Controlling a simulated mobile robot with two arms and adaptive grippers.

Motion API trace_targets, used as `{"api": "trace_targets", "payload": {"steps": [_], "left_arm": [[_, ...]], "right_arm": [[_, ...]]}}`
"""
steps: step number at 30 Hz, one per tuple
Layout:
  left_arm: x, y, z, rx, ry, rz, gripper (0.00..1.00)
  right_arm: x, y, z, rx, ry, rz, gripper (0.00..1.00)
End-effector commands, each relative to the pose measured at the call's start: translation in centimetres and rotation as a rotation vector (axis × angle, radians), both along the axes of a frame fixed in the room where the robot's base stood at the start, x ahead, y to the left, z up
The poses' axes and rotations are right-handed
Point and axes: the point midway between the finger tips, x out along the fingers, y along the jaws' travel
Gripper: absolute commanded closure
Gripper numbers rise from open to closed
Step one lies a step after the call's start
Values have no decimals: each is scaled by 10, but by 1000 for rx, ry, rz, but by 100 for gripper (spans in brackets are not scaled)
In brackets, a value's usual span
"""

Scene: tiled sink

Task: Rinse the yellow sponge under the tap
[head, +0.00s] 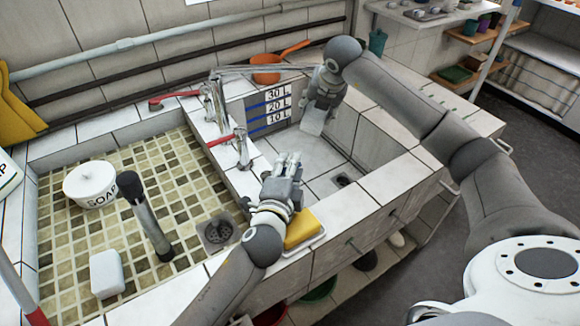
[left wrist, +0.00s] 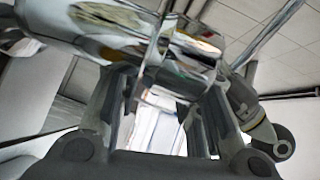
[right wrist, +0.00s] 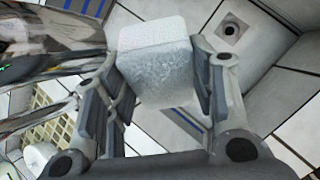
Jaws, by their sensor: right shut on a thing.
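The yellow sponge (head: 302,230) lies in a pale dish (head: 318,241) on the sink's front ledge, partly hidden by my left gripper (head: 288,160). That gripper is raised above the divider; its fingers stand apart and look empty, with chrome close in front in the left wrist view (left wrist: 155,110). The chrome tap (head: 215,105) stands at the back, with a red lever on each side and a long spout (head: 275,69) reaching right. My right gripper (head: 316,112) is over the right basin, shut on a white block (head: 312,127). The block (right wrist: 158,60) fills its fingers.
The left basin has tan tiles, a drain (head: 218,232), a white SOAP pot (head: 91,184), a black-topped cylinder (head: 150,215) and another white block (head: 107,274). The right basin's floor (head: 300,150) is mostly bare, with a drain (head: 343,180). An orange pan (head: 268,70) sits behind.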

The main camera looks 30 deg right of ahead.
Motion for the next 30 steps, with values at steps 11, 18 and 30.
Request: {"api": "trace_targets", "payload": {"steps": [11,18,30], "left_arm": [[1,-1,0,0,0,0,78],[1,-1,0,0,0,0,100],[-1,0,0,2,-3,-48,100]], "right_arm": [[0,0,0,0,0,0,68],[0,0,0,0,0,0,68],[0,0,0,0,0,0,68]]}}
